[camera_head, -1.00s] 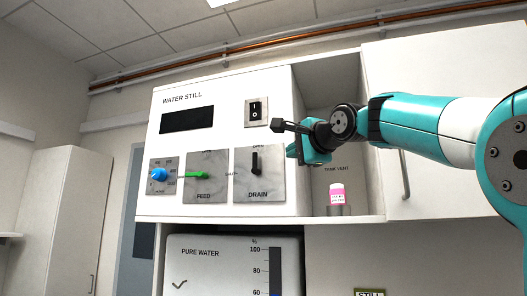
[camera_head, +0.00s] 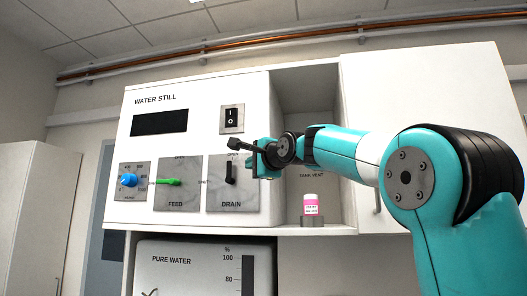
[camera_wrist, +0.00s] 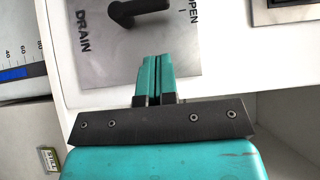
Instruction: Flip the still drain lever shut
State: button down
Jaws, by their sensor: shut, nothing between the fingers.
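The drain lever (camera_head: 231,172) is a black handle on a grey plate (camera_head: 222,199) marked DRAIN, on the white water still panel. It stands upright, pointing toward the OPEN mark. In the wrist view the lever (camera_wrist: 140,9) shows at the top, its tip toward the OPEN label at the right.
Left of the drain plate are the green feed lever (camera_head: 169,182), lying level, and a blue knob (camera_head: 129,180). A black power switch (camera_head: 231,117) sits above. A pink-labelled bottle (camera_head: 311,205) stands in the open niche at the right, below my arm.

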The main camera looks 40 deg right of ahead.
aim_at(232, 166)
jog(key=w+a, duration=0.1)
jog(key=w+a+p, duration=0.1)
jog(key=w, duration=0.1)
jog(key=shift+w+r+p, duration=0.1)
jog(key=shift+r+p, duration=0.05)
jog(key=shift+p, duration=0.15)
jog(key=shift+w+a, duration=0.2)
jog(key=shift+w, duration=0.1)
jog(key=shift+d+p, duration=0.1)
jog(key=shift+p, duration=0.2)
jog(key=shift+w+a+n+g, duration=0.1)
jog(key=shift+a+n+g, duration=0.15)
jog(key=shift+n+g, duration=0.05)
